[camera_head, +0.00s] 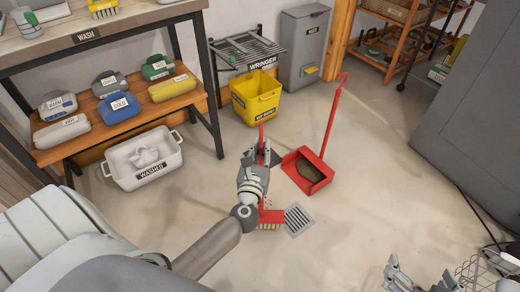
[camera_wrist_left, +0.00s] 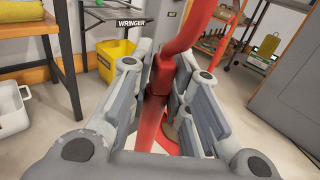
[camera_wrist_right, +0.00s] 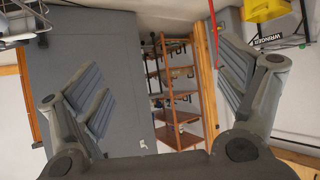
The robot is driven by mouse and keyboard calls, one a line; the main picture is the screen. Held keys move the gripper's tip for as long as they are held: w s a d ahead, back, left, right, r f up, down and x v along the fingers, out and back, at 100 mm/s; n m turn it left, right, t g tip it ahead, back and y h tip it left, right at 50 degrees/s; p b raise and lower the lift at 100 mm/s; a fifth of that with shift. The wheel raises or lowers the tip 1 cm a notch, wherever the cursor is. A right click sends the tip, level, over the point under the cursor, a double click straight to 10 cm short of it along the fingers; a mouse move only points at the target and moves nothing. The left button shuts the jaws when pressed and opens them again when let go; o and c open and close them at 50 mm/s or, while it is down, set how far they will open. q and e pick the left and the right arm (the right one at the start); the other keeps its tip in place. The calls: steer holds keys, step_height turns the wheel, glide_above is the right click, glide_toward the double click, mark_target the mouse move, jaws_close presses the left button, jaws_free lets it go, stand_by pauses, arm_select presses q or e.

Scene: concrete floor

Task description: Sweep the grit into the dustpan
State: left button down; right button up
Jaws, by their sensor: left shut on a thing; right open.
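A red brush with a long handle is in my left gripper (camera_head: 262,158). Its red head (camera_head: 270,216) with pale bristles is at the floor, left of a drain grate. In the left wrist view the fingers close around the red handle (camera_wrist_left: 157,88). The red dustpan (camera_head: 319,185) lies on the floor right of the gripper, its tall hooked handle standing up; a dark brown patch shows inside it. A few dark specks of grit (camera_head: 268,201) seem to lie by the brush head, partly hidden by my arm. My right gripper (camera_head: 418,281) is open and empty at the lower right.
The metal drain grate (camera_head: 298,220) is just right of the brush head. A yellow wringer bucket (camera_head: 256,100) and grey bin (camera_head: 303,50) stand behind. A white washed tub (camera_head: 145,158) and a shelved bench are left; a large grey cabinet (camera_head: 470,110) is right. Floor between is clear.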

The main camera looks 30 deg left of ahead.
arm_select(q)
steer(key=shift+r+p, duration=0.35)
steer(key=shift+r, duration=0.2)
steer(key=shift+r+p, duration=0.7)
steer(key=shift+r, duration=0.05)
steer(key=shift+r+p, duration=0.4)
steer(key=shift+r, duration=0.05)
arm_select(e)
steer(key=s+d+f+g+h, duration=0.1)
steer(key=s+f+g, duration=0.2)
steer(key=s, duration=0.4)
steer(key=s+d+f+g+h, duration=0.1)
steer(key=s+f+g, duration=0.2)
steer(key=s, duration=0.3)
steer(key=shift+s+d+g, duration=0.35)
steer(key=shift+g, duration=0.45)
steer(key=shift+f, duration=0.1)
